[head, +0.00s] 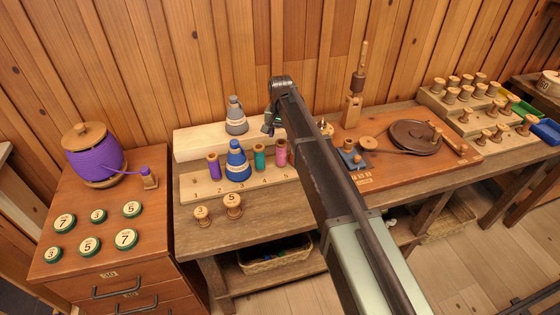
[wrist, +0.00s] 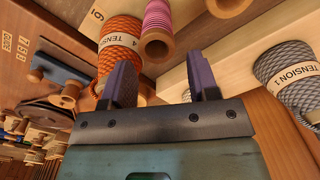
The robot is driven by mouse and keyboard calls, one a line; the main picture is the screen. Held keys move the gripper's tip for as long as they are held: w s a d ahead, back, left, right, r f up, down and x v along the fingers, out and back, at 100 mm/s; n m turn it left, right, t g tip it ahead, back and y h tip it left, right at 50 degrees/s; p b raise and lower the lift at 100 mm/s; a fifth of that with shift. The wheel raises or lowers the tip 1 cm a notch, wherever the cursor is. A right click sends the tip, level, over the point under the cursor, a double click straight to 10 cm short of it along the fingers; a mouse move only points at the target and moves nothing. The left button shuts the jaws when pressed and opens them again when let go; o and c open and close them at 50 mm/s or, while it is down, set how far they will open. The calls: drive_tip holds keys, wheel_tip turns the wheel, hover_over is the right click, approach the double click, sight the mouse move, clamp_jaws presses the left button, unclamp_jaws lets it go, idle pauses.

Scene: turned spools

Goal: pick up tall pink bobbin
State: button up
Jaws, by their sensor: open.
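A pink bobbin (head: 281,152) with wooden ends stands at the right of the row on the light numbered board, close beside my arm. In the wrist view, a pink-wound bobbin (wrist: 158,14) shows at the top, its round wooden end (wrist: 157,47) facing the camera. My gripper (wrist: 163,80) is open, with two dark fingers and nothing held between them. The pink bobbin appears beyond the fingertips, not between them. In the head view my gripper (head: 271,121) is over the back of the bench, partly hidden by my arm.
A purple bobbin (head: 214,167), blue cone (head: 237,165) and teal bobbin (head: 260,157) share the board. A grey cone (head: 236,118) stands behind; it also shows in the wrist view (wrist: 290,72). An orange cone (wrist: 121,38) is close to the pink bobbin. Two bare spools (head: 233,203) stand in front.

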sight(281, 148)
wheel_tip(281, 148, down, 8)
drive_tip(key=b, duration=0.5)
drive_tip(key=shift+s+d+r+b, duration=0.15)
drive_tip(key=shift+r+b, duration=0.1)
drive_tip(key=shift+b, duration=0.15)
drive_tip(key=shift+r, duration=0.3)
drive_tip(key=c, duration=0.7)
